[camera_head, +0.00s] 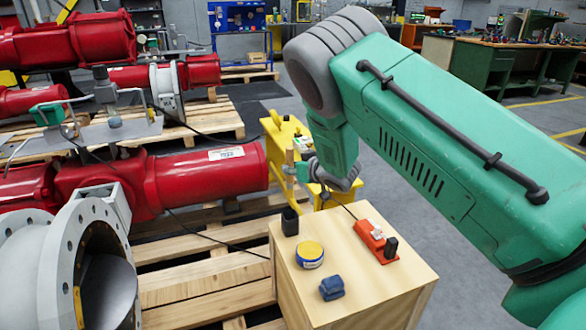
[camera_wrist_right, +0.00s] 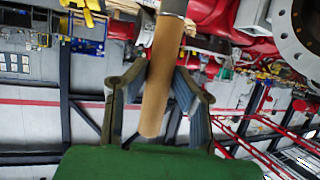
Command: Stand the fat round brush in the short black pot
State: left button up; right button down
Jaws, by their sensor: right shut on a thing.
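The short black pot (camera_head: 290,221) stands at the back left corner of the wooden box top. My right gripper (camera_head: 292,171) is above the pot and shut on the brush (camera_head: 289,157). In the right wrist view the brush's tan handle (camera_wrist_right: 161,75) lies between the two fingers (camera_wrist_right: 160,98), with a grey part at the top edge of the picture. In the head view the brush looks roughly upright, above the pot and apart from it. Its bristle end is too small to make out. My left gripper is not in view.
The wooden box (camera_head: 350,285) also holds a blue and yellow tin (camera_head: 310,255), a folded dark blue cloth (camera_head: 332,287) and a red tool (camera_head: 376,242). A yellow stand (camera_head: 283,140) is behind. Red valve actuators (camera_head: 165,183) on pallets fill the left.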

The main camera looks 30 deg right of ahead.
jog(key=shift+f+b, duration=2.55)
jog(key=shift+f, duration=0.45)
jog(key=shift+f+b, duration=1.25)
jog(key=shift+f, duration=1.6)
jog(key=c, duration=1.3)
grip_release()
send_near(292, 184)
jog(key=f, duration=0.1)
jog(key=s+f, duration=0.1)
jog(key=f, duration=0.3)
jog(key=shift+s, duration=0.3)
